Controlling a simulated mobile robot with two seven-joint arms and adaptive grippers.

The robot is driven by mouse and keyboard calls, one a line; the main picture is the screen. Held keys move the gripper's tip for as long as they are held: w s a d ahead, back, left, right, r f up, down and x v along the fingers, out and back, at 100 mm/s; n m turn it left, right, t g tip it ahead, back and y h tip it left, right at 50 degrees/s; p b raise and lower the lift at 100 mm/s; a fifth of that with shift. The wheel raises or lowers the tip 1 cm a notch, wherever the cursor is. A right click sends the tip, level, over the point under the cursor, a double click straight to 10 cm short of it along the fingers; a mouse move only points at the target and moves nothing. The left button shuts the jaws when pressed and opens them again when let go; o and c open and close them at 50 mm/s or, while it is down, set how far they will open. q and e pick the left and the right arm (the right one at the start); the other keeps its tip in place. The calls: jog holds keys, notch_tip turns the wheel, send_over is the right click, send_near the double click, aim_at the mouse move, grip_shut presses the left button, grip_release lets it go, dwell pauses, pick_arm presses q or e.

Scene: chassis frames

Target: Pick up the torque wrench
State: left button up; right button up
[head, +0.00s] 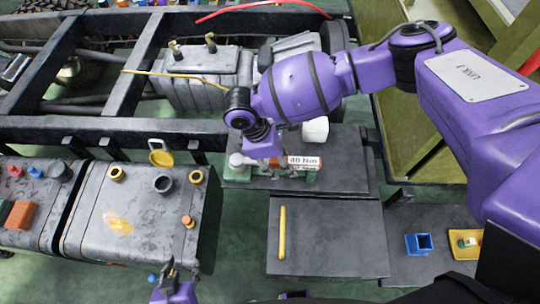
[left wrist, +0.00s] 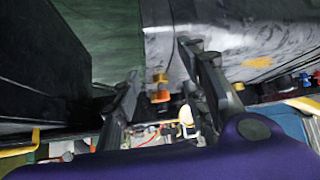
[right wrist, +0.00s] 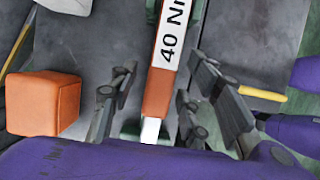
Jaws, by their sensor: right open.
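A bar with orange ends and a white label reading "40 Nm" (right wrist: 168,45), likely the torque wrench, lies between the spread fingers of my right gripper (right wrist: 161,72). Whether the fingers touch it I cannot tell. Green supports show beside it. In the head view a label appears to read "45 Nm" (head: 303,161), with another partly visible below it, on the dark table (head: 345,170). My right arm hides much of this spot. My left gripper (head: 172,268) is open and empty at the bottom, in front of the grey tank; its fingers (left wrist: 160,70) are apart in the left wrist view.
An orange block (right wrist: 42,100) sits beside the bar. A yellow rod (head: 282,233) lies on the nearer dark table (head: 340,240). A blue open box (head: 418,243) stands on the right. The grey tank (head: 130,215) carries caps and a yellow ring. The chassis frame (head: 130,85) lies behind.

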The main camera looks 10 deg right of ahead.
grip_shut()
jog(key=shift+r, duration=0.15)
